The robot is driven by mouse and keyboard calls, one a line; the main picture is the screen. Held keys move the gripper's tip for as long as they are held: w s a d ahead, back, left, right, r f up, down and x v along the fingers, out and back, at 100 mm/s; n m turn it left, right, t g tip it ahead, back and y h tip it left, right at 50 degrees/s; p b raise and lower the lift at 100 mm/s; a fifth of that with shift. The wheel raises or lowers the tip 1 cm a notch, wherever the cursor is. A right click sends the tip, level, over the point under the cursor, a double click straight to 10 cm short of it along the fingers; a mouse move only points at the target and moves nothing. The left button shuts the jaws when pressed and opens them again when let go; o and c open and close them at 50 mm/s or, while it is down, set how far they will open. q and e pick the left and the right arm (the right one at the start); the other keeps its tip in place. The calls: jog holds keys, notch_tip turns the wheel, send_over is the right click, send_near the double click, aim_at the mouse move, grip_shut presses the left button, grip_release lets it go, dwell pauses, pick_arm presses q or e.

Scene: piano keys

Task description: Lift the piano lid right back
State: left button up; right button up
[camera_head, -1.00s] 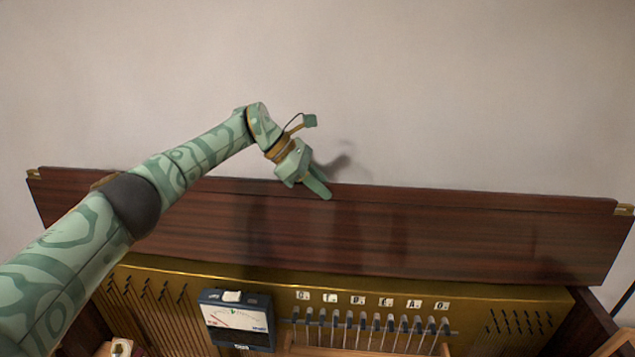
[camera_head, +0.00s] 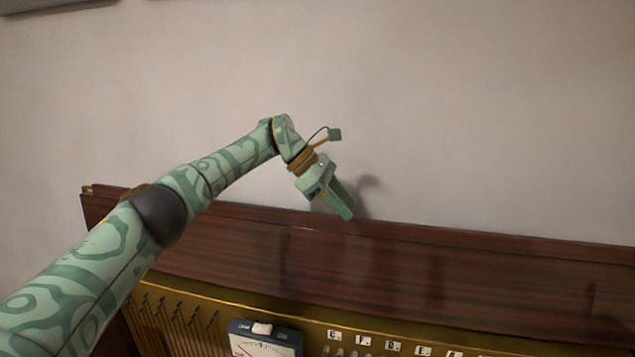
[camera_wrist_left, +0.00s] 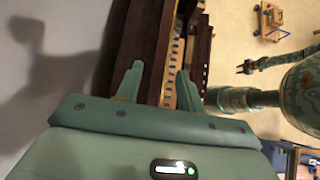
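The piano lid (camera_head: 400,255) is a long dark red-brown wooden panel. It stands raised behind the brass-coloured inner panel, with its top edge close to the wall. My left gripper (camera_head: 343,203) is at that top edge, pointing down and right. In the left wrist view its two fingers (camera_wrist_left: 158,88) are spread with a gap between them, and nothing is clearly held. The lid's dark wood (camera_wrist_left: 147,45) runs past the fingers there. I cannot tell whether a finger touches the lid. My right gripper (camera_wrist_left: 243,67) is small and far off in the left wrist view, away from the lid.
A blue meter (camera_head: 265,340) and lettered white labels (camera_head: 375,341) sit on the brass-coloured panel (camera_head: 190,300) below the lid. The plain wall (camera_head: 480,120) is close behind. A small wooden trolley (camera_wrist_left: 270,20) stands on the floor.

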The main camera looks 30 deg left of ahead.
pick_arm(q)
jog(key=v, duration=1)
jog(key=shift+a+r, duration=0.2)
jog(key=shift+a, duration=0.05)
